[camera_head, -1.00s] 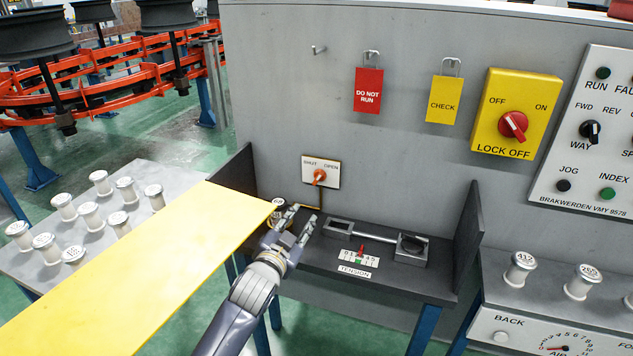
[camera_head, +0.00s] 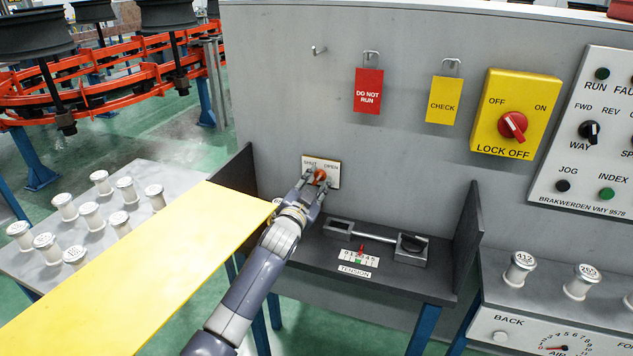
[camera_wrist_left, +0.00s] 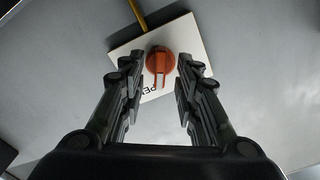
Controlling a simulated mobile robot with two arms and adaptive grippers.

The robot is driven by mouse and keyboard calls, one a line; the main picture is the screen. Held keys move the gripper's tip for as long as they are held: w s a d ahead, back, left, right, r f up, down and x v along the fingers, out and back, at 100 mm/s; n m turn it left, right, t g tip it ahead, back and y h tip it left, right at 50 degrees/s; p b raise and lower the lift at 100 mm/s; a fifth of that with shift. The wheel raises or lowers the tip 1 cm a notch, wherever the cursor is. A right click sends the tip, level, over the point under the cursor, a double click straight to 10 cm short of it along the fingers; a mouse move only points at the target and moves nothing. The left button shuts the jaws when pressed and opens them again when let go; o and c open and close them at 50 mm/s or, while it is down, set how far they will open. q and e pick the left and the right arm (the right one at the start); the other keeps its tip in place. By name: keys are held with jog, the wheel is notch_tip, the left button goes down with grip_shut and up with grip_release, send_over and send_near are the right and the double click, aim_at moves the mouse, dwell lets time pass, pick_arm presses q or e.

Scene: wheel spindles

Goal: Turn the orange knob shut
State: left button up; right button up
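The orange knob (camera_head: 320,176) sits on a small white plate (camera_head: 334,172) marked SHUT on the left and OPEN on the right, on the grey wall. In the left wrist view the knob (camera_wrist_left: 161,62) lies between the fingers, near their tips. My left gripper (camera_head: 317,180) is at the plate with its fingers apart on either side of the knob. Gaps show between the knob and both fingers in the wrist view. The fingers partly cover the knob and plate in the head view. My right gripper is not in view.
A dark shelf (camera_head: 300,247) with a tension gauge (camera_head: 358,256) and a bar fixture (camera_head: 375,238) lies below the knob. A yellow sheet (camera_head: 140,265) spans the left front. Red and yellow tags (camera_head: 368,90) hang above. A yellow lock-off box (camera_head: 516,113) is to the right.

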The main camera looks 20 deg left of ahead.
pick_arm(q)
jog(key=shift+w, duration=0.45)
grip_shut()
jog(key=shift+n, duration=0.3)
jog(key=shift+n+p, duration=0.5)
jog(key=shift+n, duration=0.4)
jog(key=n+p, duration=0.1)
jog(key=n, duration=0.3)
jog(key=shift+a+n, duration=0.15)
jog(key=shift+n, duration=0.15)
jog(key=n, duration=0.3)
jog(key=shift+a+n+p, duration=0.1)
jog(key=shift+n+p, duration=0.2)
jog(key=shift+p, duration=0.05)
jog(key=shift+f+n, duration=0.1)
jog(key=shift+n, duration=1.9)
